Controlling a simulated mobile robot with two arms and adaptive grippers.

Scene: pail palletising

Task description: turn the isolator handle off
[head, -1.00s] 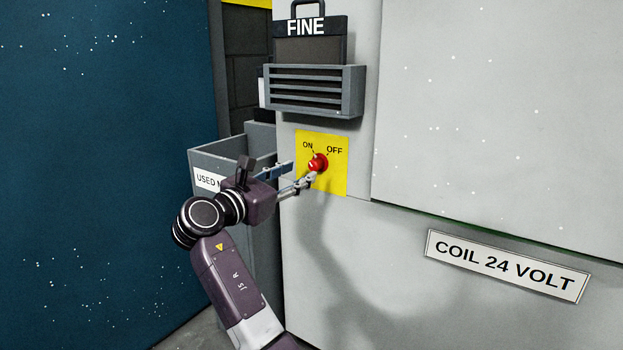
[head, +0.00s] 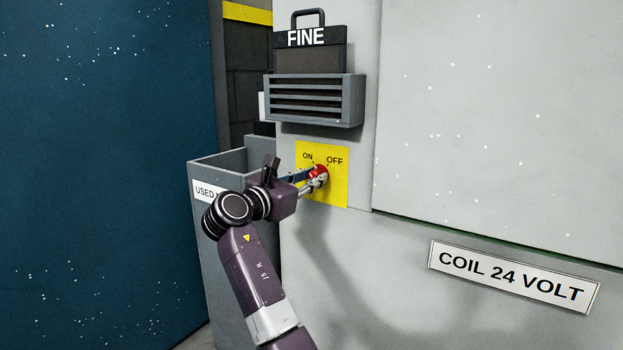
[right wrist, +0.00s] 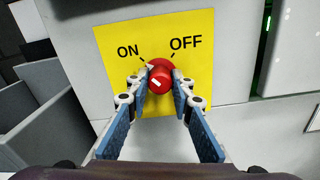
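The red isolator handle (head: 319,172) sits on a yellow plate (head: 336,187) marked ON and OFF, on the grey cabinet front. In the right wrist view the round red handle (right wrist: 161,78) has a white mark on it that points up and left, towards the ON side. My right gripper (head: 318,180) is at the handle. In the right wrist view its two fingers (right wrist: 161,88) are spread, one on each side of the handle. Whether they touch it I cannot tell. My left gripper is not in view.
A slotted grey rack (head: 316,113) with a case marked FINE (head: 309,55) is fixed above the plate. A grey open bin (head: 205,162) with a USED label stands at the left. A COIL 24 VOLT sign (head: 513,277) is at the lower right.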

